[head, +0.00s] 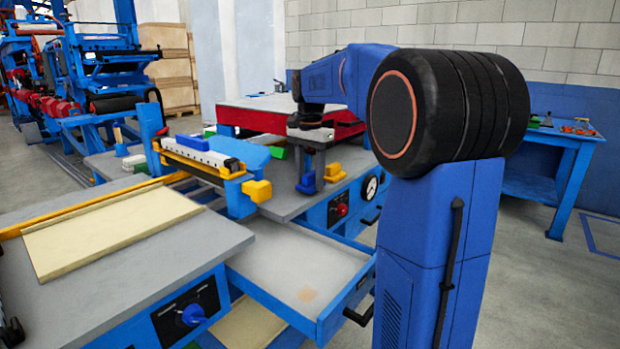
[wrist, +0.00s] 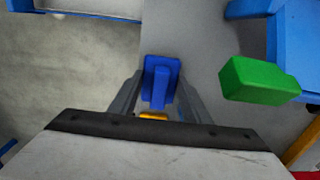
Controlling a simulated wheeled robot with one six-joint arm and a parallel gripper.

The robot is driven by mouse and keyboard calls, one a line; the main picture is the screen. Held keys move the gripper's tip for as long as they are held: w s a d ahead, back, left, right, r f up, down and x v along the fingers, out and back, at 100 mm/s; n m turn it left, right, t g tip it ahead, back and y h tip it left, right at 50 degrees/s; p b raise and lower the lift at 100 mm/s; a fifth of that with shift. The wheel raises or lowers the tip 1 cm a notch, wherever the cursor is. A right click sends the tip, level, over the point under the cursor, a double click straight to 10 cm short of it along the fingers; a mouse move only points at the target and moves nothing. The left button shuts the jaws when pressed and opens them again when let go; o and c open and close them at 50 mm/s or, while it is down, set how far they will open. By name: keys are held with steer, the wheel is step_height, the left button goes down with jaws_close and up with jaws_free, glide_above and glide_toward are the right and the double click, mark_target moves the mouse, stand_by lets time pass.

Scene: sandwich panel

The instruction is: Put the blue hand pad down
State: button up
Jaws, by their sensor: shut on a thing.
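My gripper (head: 309,168) points down over the grey top of the right-hand bench (head: 278,206). Its fingers are shut on the blue hand pad (head: 306,184), which hangs below them, close to the bench top. I cannot tell whether the pad touches it. In the wrist view the blue hand pad (wrist: 160,78) shows its flat plate and raised grip between the two fingers (wrist: 156,96). A yellow thing (head: 334,173) stands just right of the pad in the head view; a bit of yellow (wrist: 153,116) also shows near the fingers in the wrist view.
A green block (wrist: 258,80) lies to the right in the wrist view. A blue bridge with a yellow knob (head: 257,190) stands left of my gripper. An open drawer (head: 345,310) juts out in front. A cream panel (head: 105,230) lies on the left bench. A red-sided table (head: 250,117) is behind.

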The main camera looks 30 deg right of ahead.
mark_target(311, 174)
steer(key=shift+f, duration=0.4)
steer(key=o, duration=1.1)
step_height(311, 174, up, 18)
steer(key=shift+s, duration=0.2)
steer(key=shift+s+f, duration=0.1)
steer(key=shift+s, duration=0.05)
